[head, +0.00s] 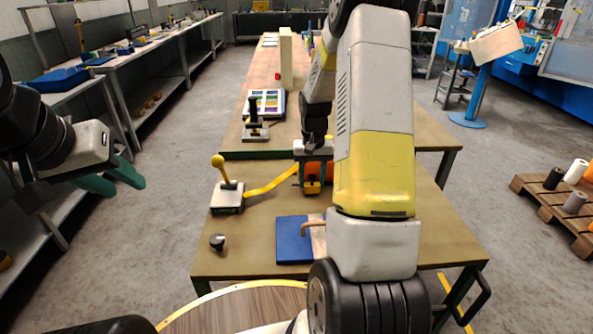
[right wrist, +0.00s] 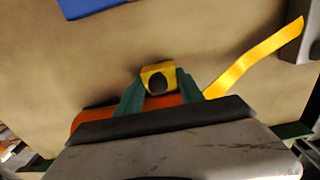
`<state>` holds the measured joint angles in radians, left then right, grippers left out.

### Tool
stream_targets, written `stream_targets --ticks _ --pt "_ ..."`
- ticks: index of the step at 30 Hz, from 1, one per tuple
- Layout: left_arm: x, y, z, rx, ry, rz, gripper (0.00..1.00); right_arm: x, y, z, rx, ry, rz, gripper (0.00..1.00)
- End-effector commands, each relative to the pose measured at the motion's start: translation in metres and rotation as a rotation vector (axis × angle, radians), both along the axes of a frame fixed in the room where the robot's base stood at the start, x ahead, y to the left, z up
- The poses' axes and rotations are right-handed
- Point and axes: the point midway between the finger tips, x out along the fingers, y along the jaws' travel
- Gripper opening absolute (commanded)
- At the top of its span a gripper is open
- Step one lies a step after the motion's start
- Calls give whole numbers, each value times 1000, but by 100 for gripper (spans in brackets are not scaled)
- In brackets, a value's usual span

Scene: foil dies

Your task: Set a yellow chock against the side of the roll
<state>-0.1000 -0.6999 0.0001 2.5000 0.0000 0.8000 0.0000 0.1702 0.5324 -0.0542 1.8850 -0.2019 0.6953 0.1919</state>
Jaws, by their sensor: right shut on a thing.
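A yellow chock (head: 312,187) with a dark round knob is between the green fingers of my right gripper (head: 312,180). In the right wrist view the chock (right wrist: 154,71) sits at the fingertips of my right gripper (right wrist: 158,85), which is shut on it. The orange roll (head: 325,170) is right beside the chock on the table, partly hidden by my right arm. In the right wrist view the roll (right wrist: 88,117) lies mostly under the gripper body. I cannot tell whether chock and roll touch. My left gripper (head: 118,180) is open and empty, left of the table.
A yellow strip (head: 270,184) runs from near the roll to a grey block with a yellow-knobbed lever (head: 227,197). A dark knob (head: 217,241) and a blue pad (head: 292,240) lie on the near table (head: 250,258). A pallet (head: 560,215) with rolls stands at right.

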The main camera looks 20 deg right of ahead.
Motion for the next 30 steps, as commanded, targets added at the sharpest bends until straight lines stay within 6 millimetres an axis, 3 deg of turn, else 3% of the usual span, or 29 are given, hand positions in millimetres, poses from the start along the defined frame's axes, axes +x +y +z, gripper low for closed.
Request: stream_targets --ticks 2,13,14,17,26,30 --pt "0 0 0 0 0 0 36 -3 1 -9 2 6 1 2" --pt "0 0 0 0 0 0 36 -3 1 -12 2 6 1 2" --pt "0 0 0 0 0 0 36 -3 1 -13 2 6 1 47" --pt "0 0 0 0 0 0 36 -3 1 -12 1 5 1 66" --pt "0 0 0 0 0 0 36 -3 1 -12 1 5 1 67" --pt "0 0 0 0 0 0 36 -2 1 -3 1 2 1 67"
